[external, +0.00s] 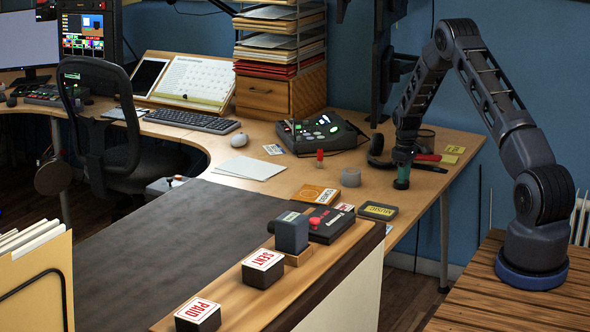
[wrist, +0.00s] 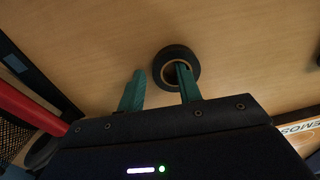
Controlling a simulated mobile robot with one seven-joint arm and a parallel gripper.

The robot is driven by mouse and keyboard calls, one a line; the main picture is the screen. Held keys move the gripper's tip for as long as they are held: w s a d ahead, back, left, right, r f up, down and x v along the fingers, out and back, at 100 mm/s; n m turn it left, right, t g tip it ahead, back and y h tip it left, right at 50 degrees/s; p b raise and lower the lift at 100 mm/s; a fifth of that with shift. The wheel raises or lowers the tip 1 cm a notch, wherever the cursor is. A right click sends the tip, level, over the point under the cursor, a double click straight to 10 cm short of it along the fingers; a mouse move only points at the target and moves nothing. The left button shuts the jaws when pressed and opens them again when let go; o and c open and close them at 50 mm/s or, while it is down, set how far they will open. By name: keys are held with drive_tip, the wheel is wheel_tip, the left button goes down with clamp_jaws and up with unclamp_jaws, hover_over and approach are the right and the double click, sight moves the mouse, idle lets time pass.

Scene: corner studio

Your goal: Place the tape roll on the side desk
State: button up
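The tape roll (wrist: 161,75), a black ring with a tan core, lies flat on the wooden desk top (wrist: 85,45) in the wrist view. My gripper (wrist: 160,72) is open, with its two green fingers apart. The right finger overlaps the roll's hole; the left finger is outside the ring, with a gap between them. I cannot tell how deep the right finger reaches. In the external view my gripper (external: 402,182) points down, low over the right part of the wooden desk (external: 440,185). I cannot make out the roll there. Which surface is the side desk is not marked.
A red stapler-like object (external: 428,157) and a dark cup (external: 425,141) stand behind my gripper. A grey cylinder (external: 350,177), an orange box (external: 315,194) and a dark pad (external: 378,211) are nearby. A front ledge (external: 232,300) carries stamps. The dark desk surface (external: 165,250) is clear.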

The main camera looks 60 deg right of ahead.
drive_tip(key=shift+r, duration=0.1)
wheel_tip(320, 180, up, 12)
drive_tip(key=w+a+r, duration=0.2)
drive_tip(key=a+r, duration=1.3)
drive_tip(key=r, duration=0.2)
drive_tip(key=s+a+r+t, duration=0.1)
drive_tip(key=s+a+r, duration=0.3)
drive_tip(key=a+r, duration=0.45)
drive_tip(key=s+a+r+t, duration=0.1)
drive_tip(key=s+a+r, duration=0.3)
drive_tip(key=a, duration=0.8)
drive_tip(key=s+a+r+t, duration=0.1)
drive_tip(key=s+a+r, duration=0.2)
drive_tip(key=s+a, duration=0.4)
drive_tip(key=s+a+r, duration=0.4)
drive_tip(key=s+a, duration=0.2)
drive_tip(key=a, duration=0.2)
drive_tip(key=s+a+f, duration=0.1)
drive_tip(key=s+a, duration=0.3)
drive_tip(key=s, duration=0.4)
drive_tip(key=s+a+f+t, duration=0.1)
drive_tip(key=s+a, duration=0.3)
drive_tip(key=s, duration=0.4)
drive_tip(key=shift+f+t, duration=0.3)
drive_tip(key=shift+f, duration=0.25)
